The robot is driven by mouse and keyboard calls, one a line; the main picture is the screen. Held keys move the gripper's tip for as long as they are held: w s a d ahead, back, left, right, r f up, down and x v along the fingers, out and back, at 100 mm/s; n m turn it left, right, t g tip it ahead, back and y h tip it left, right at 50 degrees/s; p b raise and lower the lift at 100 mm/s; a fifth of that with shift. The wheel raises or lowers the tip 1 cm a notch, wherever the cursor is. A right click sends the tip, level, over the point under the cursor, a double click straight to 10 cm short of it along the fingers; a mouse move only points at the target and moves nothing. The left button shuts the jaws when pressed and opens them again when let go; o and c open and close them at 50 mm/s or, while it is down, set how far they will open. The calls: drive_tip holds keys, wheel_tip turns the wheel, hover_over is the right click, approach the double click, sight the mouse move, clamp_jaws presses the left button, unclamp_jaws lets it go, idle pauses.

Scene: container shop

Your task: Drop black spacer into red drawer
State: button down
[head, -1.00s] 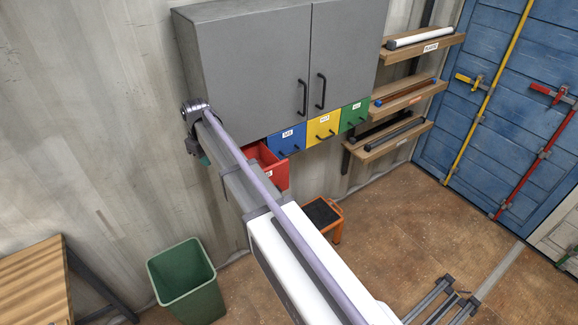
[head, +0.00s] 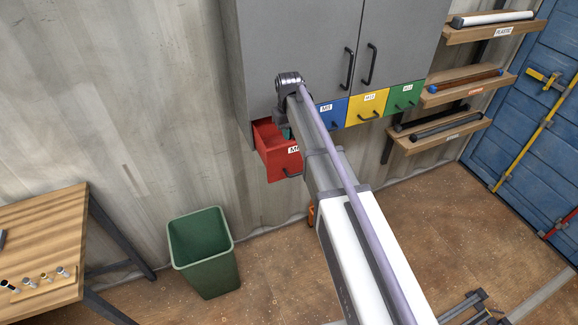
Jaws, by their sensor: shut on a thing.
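The red drawer (head: 284,165) is pulled open below the left end of the grey cabinet, and part of its inside shows. My gripper (head: 287,132) is mostly hidden behind my arm; only a small teal and dark part shows, just above the drawer's right side. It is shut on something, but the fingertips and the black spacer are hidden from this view. I cannot tell how high they are above the drawer.
The grey cabinet (head: 300,50) stands above the blue (head: 331,113), yellow (head: 367,107) and green (head: 404,97) drawers, all closed. A green bin (head: 203,250) stands below. A wooden bench (head: 45,230) with several small parts is at left. Shelves (head: 440,135) hang at right.

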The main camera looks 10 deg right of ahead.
sight(289, 155)
drive_tip(key=shift+f+b, duration=3.85)
drive_tip(key=shift+f, duration=1.35)
drive_tip(key=shift+s+r, duration=0.1)
drive_tip(key=shift+s, duration=0.05)
drive_tip(key=c, duration=1.2)
unclamp_jaws()
drive_tip(key=shift+o, duration=0.2)
drive_tip(key=shift+r+p, duration=0.35)
drive_tip(key=shift+p, duration=0.05)
wheel_tip(289, 155, up, 13)
drive_tip(key=p, duration=1.3)
drive_tip(key=s+m, duration=0.2)
drive_tip(key=s, duration=2.6)
wheel_tip(289, 155, down, 15)
drive_tip(key=b, duration=1.4)
drive_tip(key=shift+w+a+b, duration=0.15)
drive_tip(key=shift+w+b, duration=0.25)
